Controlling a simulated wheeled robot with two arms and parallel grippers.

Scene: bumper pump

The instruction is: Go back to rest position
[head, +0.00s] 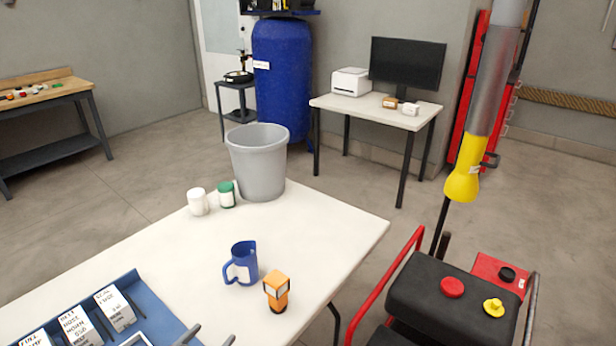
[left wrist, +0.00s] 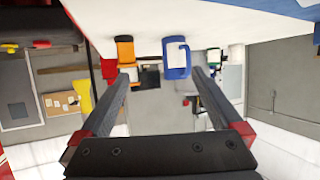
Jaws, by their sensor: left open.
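My left gripper (head: 208,338) shows only as two dark fingertips at the bottom edge of the head view. In the left wrist view, which looks upside down, its two fingers (left wrist: 165,82) are spread wide with nothing held between them. The blue mug (head: 243,264) stands on the white table, apart from and beyond the fingertips; it also shows in the left wrist view (left wrist: 177,60). An orange block-shaped device (head: 278,290) stands right of the mug, also seen beyond the fingers in the wrist view (left wrist: 124,50). My right gripper is not in view.
The white table (head: 330,225) holds a grey bin (head: 258,165), a white jar (head: 198,202), a green-lidded jar (head: 227,195) and a blue tray (head: 165,318) with labelled boxes. A black and red machine (head: 440,290) stands at the right. The table's right part is clear.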

